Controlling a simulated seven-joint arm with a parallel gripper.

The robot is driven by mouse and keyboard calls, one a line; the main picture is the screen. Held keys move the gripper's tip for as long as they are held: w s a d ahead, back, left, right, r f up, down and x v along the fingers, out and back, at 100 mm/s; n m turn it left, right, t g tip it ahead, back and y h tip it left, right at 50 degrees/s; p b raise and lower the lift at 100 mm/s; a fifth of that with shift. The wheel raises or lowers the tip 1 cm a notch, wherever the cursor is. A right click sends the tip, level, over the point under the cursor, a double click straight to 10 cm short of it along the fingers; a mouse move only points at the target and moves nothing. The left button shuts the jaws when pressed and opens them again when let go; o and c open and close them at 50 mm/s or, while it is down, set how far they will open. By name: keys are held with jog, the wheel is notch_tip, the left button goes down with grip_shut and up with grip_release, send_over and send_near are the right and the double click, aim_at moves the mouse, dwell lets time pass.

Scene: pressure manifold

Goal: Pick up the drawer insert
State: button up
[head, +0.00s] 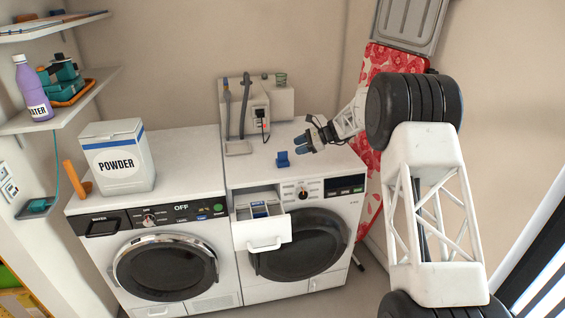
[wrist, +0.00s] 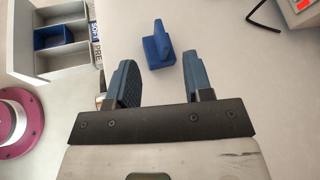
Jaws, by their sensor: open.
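A small blue block with an upright fin, which looks like the drawer insert (head: 283,159), stands on the right washing machine's top (head: 240,176). In the wrist view the insert (wrist: 158,52) is just beyond my fingertips, centred slightly left of the gap between them. My gripper (head: 303,141) is open and empty, a little right of the insert in the head view. In the wrist view my gripper (wrist: 165,78) shows two blue fingers apart, with nothing between them. The machine's drawer (head: 262,231) is pulled out. A blue piece (wrist: 54,37) sits in one of its compartments.
A grey panel with hoses and a meter (head: 260,118) stands at the machine's back. A powder box (head: 117,157) stands on the left machine. The top around the insert is clear.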

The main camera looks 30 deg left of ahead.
aim_at(285, 152)
jog(key=shift+s+a+f, duration=0.2)
jog(key=shift+a+f, duration=0.05)
jog(key=shift+a, duration=0.15)
jog(key=shift+x, duration=2.6)
grip_shut()
jog(key=shift+f, duration=0.1)
